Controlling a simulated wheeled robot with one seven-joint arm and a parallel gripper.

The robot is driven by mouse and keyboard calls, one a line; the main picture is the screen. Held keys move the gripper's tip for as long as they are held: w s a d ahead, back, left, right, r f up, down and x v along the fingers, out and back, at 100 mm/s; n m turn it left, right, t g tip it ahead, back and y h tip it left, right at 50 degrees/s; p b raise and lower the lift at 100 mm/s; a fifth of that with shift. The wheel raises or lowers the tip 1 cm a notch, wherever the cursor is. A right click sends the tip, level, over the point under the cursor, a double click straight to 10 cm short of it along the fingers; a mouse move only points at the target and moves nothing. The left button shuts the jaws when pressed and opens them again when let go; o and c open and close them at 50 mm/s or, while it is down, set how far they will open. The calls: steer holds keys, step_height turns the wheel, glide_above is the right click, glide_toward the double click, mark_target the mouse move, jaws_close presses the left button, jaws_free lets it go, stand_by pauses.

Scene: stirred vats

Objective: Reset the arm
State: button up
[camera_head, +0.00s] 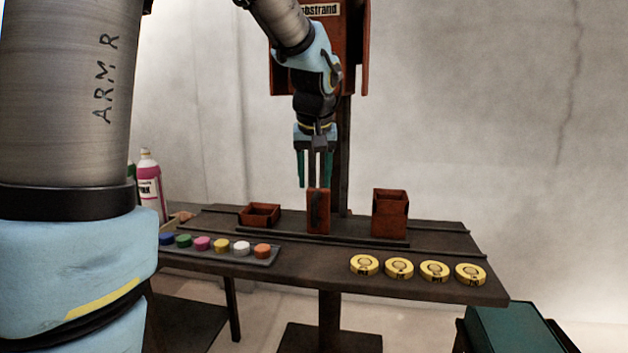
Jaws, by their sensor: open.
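My gripper (314,168) points straight down in the middle of the head view, with its dark green fingers apart. Nothing shows between the fingers. Its tips are just above a narrow upright red-brown block (318,210) on the table; whether they touch it or hang in front of or behind it, I cannot tell. My arm comes down from the top of the picture, and a large grey and light blue arm link fills the left side.
The dark table (300,284) carries a low red box (260,214), a taller red box (390,212), a tray (222,256) of several coloured pucks and several yellow discs (364,265). A pink bottle (150,188) stands left. A red cabinet (352,60) is behind. A green box (512,328) stands lower right.

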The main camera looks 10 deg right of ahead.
steer(key=s+a+f+g+p, duration=0.1)
steer(key=s+a+f+p, duration=0.1)
steer(key=a, duration=0.5)
steer(key=s+a+f+n+g+p, duration=0.1)
steer(key=s+a+f+p, duration=0.1)
steer(key=s+a+p, duration=0.2)
steer(key=s+a+f+p, duration=0.2)
steer(key=s+a, duration=0.4)
steer(key=a, duration=0.6)
steer(key=shift+s+f+n+g+y+p, duration=0.3)
steer(key=shift+f+g+y+p, duration=0.1)
steer(key=shift+p, duration=0.1)
